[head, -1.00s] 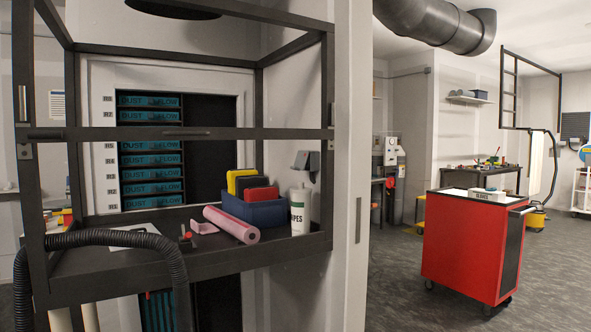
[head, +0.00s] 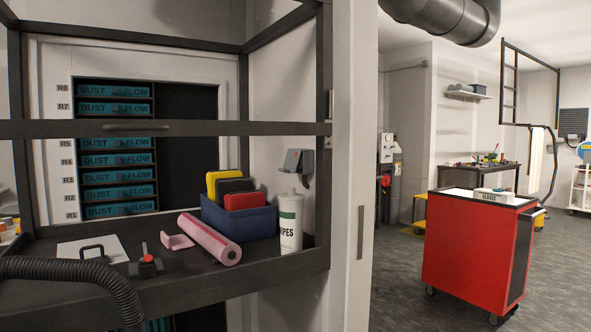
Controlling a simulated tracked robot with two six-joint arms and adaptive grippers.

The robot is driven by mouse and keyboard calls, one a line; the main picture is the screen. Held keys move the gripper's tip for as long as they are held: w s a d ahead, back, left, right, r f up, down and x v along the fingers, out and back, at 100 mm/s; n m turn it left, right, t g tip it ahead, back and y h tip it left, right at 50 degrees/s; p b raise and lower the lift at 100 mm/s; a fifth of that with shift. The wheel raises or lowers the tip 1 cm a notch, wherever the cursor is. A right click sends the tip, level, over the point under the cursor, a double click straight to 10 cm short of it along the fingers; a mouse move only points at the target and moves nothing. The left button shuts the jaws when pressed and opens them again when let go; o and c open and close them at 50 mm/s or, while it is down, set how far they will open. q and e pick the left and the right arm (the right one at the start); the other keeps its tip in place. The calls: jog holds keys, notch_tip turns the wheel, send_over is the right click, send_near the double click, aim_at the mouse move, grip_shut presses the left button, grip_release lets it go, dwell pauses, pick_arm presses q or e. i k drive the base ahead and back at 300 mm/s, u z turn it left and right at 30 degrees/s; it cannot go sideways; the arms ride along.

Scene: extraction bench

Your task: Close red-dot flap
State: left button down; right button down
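I cannot make out a flap with a red dot for certain in the head view. A bench frame (head: 170,129) with a dark front bar and handle stands at the left. A black hose (head: 75,270) curves across its lower left. On its shelf stands a small black device with a red knob (head: 145,262), beside a black handle-like loop (head: 92,251). A grey wall fitting (head: 299,162) hangs above the wipes bottle. Neither of my grippers is in view.
A rack of blue dust-flow drawers (head: 115,160) stands behind the frame. The shelf holds a pink roll (head: 209,240), a blue bin (head: 240,221) with coloured items, and a wipes bottle (head: 290,222). A red cart (head: 470,250) stands right, with open floor around it.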

aim_at(291, 161)
jog(key=u, duration=0.3)
jog(key=i, duration=1.05)
jog(key=u, duration=0.75)
